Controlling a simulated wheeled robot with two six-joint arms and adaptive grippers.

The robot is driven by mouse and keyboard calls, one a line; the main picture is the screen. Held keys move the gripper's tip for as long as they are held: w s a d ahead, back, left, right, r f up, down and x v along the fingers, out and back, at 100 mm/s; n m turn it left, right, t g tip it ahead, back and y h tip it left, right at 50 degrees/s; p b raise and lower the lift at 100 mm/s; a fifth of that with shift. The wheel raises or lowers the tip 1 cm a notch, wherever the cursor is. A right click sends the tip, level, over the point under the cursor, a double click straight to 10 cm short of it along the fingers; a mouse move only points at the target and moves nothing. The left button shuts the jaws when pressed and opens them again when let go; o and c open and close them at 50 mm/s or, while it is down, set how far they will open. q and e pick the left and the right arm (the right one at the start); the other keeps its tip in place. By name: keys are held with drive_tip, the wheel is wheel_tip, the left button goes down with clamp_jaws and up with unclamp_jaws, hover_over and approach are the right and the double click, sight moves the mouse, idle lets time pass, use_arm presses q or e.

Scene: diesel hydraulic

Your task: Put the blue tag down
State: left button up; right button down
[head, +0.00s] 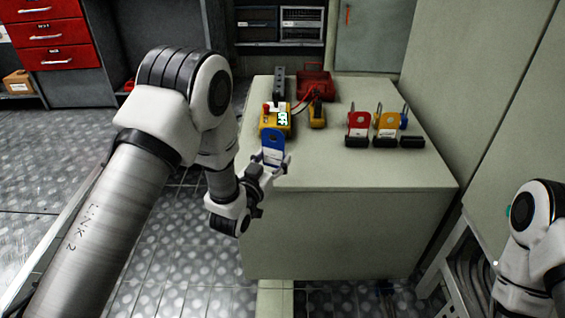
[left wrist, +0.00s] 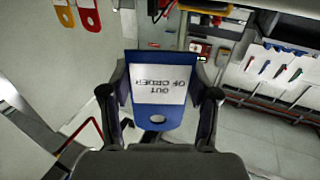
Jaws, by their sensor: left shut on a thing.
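The blue tag (head: 273,150) is upright in my left gripper (head: 270,172), above the near left edge of the pale cabinet top (head: 330,170). In the left wrist view, the tag (left wrist: 160,118) has a white label reading "OUT OF ORDER", upside down there, and a hole at its lower end. My left gripper (left wrist: 160,85) is shut on the tag, one finger at each side. In the head view, my right arm shows at the lower right, but its gripper is out of the picture.
A red tag (head: 358,123) and a yellow tag (head: 388,122) stand in dark holders, with padlocks behind. A red case (head: 315,84) is farther back. The front middle of the top is clear.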

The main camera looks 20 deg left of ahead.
sight(281, 149)
use_arm(q)
drive_tip(key=w, duration=0.3)
drive_tip(key=w+b, duration=0.1)
drive_tip(key=w, duration=0.1)
drive_tip(key=shift+d+f, duration=0.25)
drive_tip(key=shift+f, duration=0.05)
drive_tip(key=f+b, duration=0.1)
drive_tip(key=f, duration=0.1)
drive_tip(key=f+b, duration=0.1)
drive_tip(key=shift+w+f+b, duration=0.35)
drive_tip(key=shift+w+f, duration=0.05)
drive_tip(key=shift+r, duration=0.15)
drive_tip(key=o, duration=1)
